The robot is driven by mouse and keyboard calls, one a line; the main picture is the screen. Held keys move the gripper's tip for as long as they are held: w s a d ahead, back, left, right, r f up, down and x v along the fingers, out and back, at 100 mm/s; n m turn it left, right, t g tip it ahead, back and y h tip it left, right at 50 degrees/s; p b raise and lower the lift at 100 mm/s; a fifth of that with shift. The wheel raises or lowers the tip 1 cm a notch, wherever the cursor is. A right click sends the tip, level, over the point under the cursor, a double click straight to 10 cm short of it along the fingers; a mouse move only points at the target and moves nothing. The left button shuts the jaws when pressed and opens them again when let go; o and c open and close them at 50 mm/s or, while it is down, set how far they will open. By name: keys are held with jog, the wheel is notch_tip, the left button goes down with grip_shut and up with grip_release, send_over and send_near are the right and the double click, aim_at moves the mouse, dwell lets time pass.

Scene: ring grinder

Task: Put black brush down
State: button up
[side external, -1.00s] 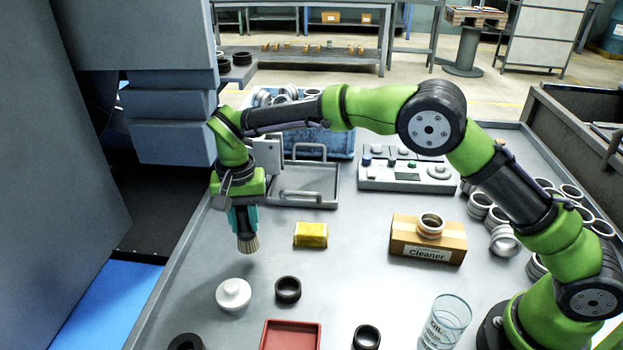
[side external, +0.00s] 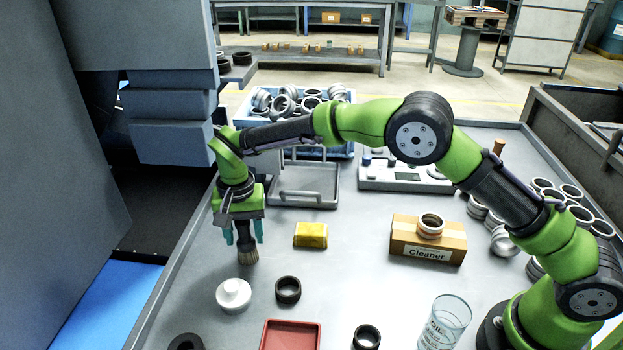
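The black brush (side external: 247,254) stands upright, bristles down, on the left part of the grey table, and its bristles appear to touch the tabletop. My gripper (side external: 244,235) is above and around it, pointing down. Its two teal fingers are spread on either side of the brush's dark handle, with a gap showing. The upper end of the handle is hidden by the gripper body.
A yellow block (side external: 311,235) lies just right of the brush. A wire-handled tray (side external: 304,198) is behind. A red tray (side external: 290,336) is at the front edge.

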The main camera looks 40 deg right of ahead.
notch_tip(320, 180, up, 12)
jog(key=shift+f, duration=0.1)
jog(key=shift+d+r, duration=0.1)
jog(key=shift+r, duration=0.3)
jog(key=s+d+r+n+t+y, duration=0.2)
jog(key=s+d+r+t, duration=0.1)
jog(key=s+d+r, duration=0.9)
jog(key=s+d+f+t, duration=0.4)
jog(key=s+d, duration=0.5)
jog(key=s, duration=0.5)
jog(key=shift+s+f+n, duration=0.3)
jog(key=shift+f+n, duration=0.1)
jog(key=shift+f, duration=0.2)
jog(key=shift+d, duration=0.1)
